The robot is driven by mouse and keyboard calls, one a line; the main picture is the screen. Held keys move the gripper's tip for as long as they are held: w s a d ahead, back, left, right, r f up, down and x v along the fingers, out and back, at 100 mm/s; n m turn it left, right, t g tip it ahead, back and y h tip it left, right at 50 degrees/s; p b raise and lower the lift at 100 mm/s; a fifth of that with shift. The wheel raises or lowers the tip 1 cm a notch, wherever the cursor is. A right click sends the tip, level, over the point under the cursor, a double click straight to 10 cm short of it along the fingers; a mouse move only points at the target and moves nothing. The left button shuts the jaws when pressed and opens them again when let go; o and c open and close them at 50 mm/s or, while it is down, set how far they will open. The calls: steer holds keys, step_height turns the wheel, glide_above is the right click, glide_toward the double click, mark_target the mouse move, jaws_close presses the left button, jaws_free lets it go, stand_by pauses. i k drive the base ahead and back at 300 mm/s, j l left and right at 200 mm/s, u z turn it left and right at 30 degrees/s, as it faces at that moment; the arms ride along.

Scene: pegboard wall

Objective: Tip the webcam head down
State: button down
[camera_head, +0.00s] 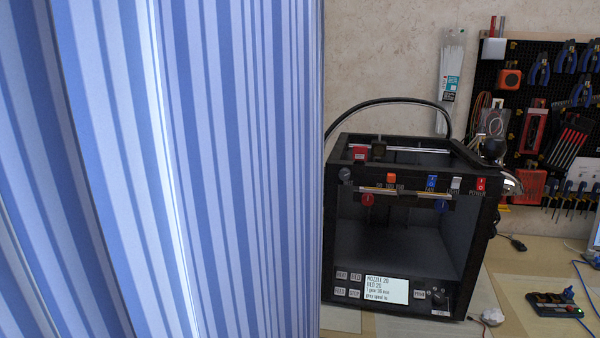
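A black box-shaped 3D printer (400,240) stands on the bench right of centre. A dark rounded part (492,149) sits at its upper right corner, with a shiny silvery piece (510,184) just below it. I cannot tell whether either is the webcam head, or how it is tilted. A grey rounded item (492,122) shows just above, against the pegboard; it is too small to identify. My gripper is not in view.
A blue striped curtain (240,170) hides the left half. A tool-hung pegboard (525,50) is at the back right. The bench (510,265) holds a small switch board (555,304), a white crumpled lump (492,316) and blue cables. The printer's front has switches, knobs and a lit screen (387,289).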

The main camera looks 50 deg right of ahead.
mark_target(494, 148)
steer(key=z, duration=0.85)
